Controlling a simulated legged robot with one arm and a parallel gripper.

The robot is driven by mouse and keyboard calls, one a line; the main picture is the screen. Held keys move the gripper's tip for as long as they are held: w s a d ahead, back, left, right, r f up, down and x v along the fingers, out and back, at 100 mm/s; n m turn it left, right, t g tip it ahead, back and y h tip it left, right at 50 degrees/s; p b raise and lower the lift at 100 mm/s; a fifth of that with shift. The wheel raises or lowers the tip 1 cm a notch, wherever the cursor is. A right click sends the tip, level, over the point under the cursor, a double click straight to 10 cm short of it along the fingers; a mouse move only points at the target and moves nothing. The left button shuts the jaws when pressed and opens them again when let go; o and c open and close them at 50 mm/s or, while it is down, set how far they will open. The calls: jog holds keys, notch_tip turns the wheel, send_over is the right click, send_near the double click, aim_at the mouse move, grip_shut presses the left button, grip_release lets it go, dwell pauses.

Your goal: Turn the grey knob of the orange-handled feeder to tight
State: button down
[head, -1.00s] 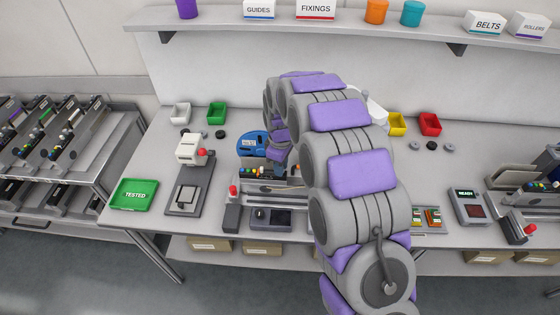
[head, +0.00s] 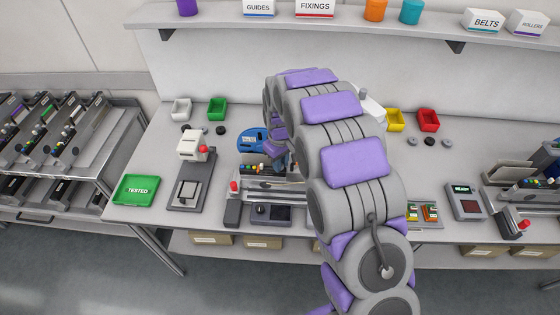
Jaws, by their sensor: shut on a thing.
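A feeder (head: 266,184) with a row of small coloured parts lies in the bench fixture at the middle left. Its right part is behind my arm, and no orange handle shows. My gripper (head: 279,161) reaches down at the feeder's back edge and is small and mostly hidden by my arm. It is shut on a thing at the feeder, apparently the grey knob. The knob itself is hidden, so I cannot see how far it is turned.
A blue reel (head: 251,141) stands behind the feeder. A dark unit with a screen (head: 271,213) sits in front. A white-topped device (head: 190,180) and green TESTED tray (head: 139,190) are left. A READY box (head: 467,203) and another feeder (head: 530,194) are right.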

jog(key=c, duration=1)
grip_release()
jog(key=shift+r, duration=0.1)
notch_tip(320, 180, up, 17)
jog(key=p, duration=0.1)
jog(key=shift+p, duration=0.3)
jog(key=shift+w+a, duration=0.1)
jog(key=shift+a, duration=0.05)
